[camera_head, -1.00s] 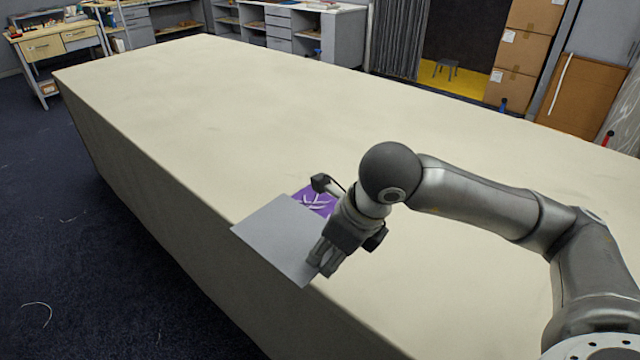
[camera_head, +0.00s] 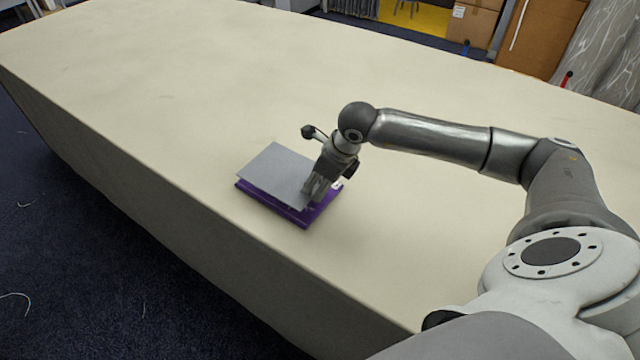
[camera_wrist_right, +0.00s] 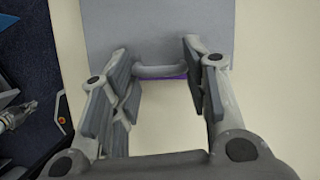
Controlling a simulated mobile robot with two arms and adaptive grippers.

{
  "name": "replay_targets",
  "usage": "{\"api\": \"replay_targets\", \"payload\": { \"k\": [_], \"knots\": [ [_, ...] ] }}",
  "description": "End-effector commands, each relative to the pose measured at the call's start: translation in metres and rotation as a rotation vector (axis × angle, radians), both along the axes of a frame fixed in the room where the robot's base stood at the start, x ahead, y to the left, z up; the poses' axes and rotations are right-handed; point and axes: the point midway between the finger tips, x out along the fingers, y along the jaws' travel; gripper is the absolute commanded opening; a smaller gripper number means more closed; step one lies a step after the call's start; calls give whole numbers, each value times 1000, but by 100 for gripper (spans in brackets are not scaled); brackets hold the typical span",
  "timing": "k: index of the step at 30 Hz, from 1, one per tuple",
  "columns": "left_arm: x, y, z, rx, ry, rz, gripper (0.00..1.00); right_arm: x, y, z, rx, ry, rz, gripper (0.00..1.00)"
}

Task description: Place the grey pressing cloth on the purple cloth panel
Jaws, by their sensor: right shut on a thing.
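The grey pressing cloth (camera_head: 275,170) is a flat, stiff-looking sheet over the purple cloth panel (camera_head: 307,219) near the table's front edge. The panel's purple border shows along the front and right of the sheet; the rest is hidden beneath it. I cannot tell whether the two touch. My right gripper (camera_head: 311,192) is shut on the cloth at its right side. In the right wrist view, the fingers (camera_wrist_right: 160,75) sit at both ends of a grey handle on the cloth (camera_wrist_right: 150,30), with a thin purple strip below it. My left gripper is not in view.
The long cream-covered table (camera_head: 190,80) is bare around the panel, with wide free room behind and to the left. Its front edge lies close to the panel, and dark blue floor (camera_head: 60,240) lies below. Cardboard boxes (camera_head: 472,22) stand far beyond the table.

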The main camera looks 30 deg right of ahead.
Motion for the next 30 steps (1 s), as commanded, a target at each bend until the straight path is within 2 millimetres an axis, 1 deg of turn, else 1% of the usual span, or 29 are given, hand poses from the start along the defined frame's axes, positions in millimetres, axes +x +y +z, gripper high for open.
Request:
{"api": "replay_targets", "payload": {
  "k": [5, 8, 9, 12, 15, 25, 26, 30],
  "knots": [
    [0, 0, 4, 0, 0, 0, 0, 6, -5, -9, 2, -1, 1, 19],
    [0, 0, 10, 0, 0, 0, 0, 8, -10, -17, 1, 3, 1, 19],
    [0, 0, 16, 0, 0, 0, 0, 7, -9, -22, 1, 4, 1, 19],
    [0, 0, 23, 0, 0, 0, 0, 8, -9, -35, 1, 2, 0, 19],
    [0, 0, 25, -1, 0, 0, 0, 8, -9, -43, 0, -1, 0, 19],
    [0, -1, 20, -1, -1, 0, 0, 8, -9, -48, 1, -2, 0, 19],
    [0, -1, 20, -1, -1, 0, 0, 8, -9, -48, 1, -2, 0, 44],
    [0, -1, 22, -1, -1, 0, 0, 8, -9, -46, 1, -2, 0, 62]
  ]
}}
